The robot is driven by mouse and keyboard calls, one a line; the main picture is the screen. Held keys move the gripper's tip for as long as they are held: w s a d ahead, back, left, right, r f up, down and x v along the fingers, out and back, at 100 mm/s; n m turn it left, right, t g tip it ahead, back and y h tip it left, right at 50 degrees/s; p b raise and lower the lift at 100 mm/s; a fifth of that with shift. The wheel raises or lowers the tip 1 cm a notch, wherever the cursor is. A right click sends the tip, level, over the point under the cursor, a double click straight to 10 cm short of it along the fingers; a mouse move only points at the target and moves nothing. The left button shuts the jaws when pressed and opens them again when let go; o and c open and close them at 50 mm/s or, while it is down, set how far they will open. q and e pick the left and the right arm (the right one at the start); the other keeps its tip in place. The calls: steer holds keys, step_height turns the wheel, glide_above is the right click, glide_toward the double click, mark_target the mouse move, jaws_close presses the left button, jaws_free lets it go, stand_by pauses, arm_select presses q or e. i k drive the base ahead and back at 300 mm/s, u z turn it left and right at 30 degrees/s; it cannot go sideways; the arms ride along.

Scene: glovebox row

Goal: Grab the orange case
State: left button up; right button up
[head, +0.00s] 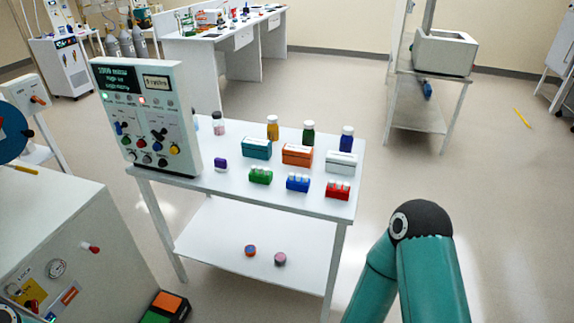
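The orange case (297,154) is a small box with a lighter label strip along its front. It sits on the white table (222,181), in the middle of a row of cases. A teal case (257,147) is to its left and a pale grey case (341,162) to its right, each apart from it. Nothing is holding the orange case. Neither of my grippers is in view.
Green (260,175), blue (298,182) and red (338,189) vial racks stand in front of the cases. Several bottles, including a dark green bottle (308,133), stand behind. A control panel (149,115) stands at the table's left end.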

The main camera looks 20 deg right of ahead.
mark_target(292, 154)
steer(key=z, duration=0.2)
steer(key=i, duration=0.85)
steer(key=u, duration=0.1)
